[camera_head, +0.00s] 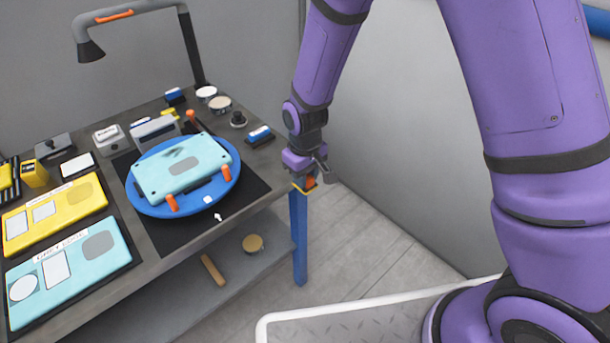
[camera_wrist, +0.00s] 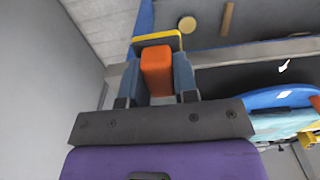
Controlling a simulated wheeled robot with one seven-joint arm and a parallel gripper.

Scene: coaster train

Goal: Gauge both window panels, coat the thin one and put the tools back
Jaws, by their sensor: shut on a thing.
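My gripper (camera_head: 308,178) hangs off the right end of the bench, beside the blue leg. In the wrist view my gripper (camera_wrist: 157,75) is shut on an orange block-shaped handle (camera_wrist: 157,70). A yellow-edged part (camera_wrist: 158,40) shows just beyond it; whether they are one tool is unclear. A light-blue panel (camera_head: 180,167) with a dark grey mark lies on a round blue turntable (camera_head: 150,208), with orange clamps (camera_head: 172,203) at its edge. A yellow panel (camera_head: 60,212) and another light-blue panel (camera_head: 85,262), both labelled, lie at the left. Which panel is thin cannot be told.
The bench (camera_head: 145,260) also holds round tins (camera_head: 220,103), blue-and-white blocks (camera_head: 260,136), a grey device (camera_head: 155,131) and a yellow box (camera_head: 34,174). A lamp (camera_head: 90,50) arches over the back. A wooden rod (camera_head: 213,270) and disc (camera_head: 253,243) lie on the lower shelf.

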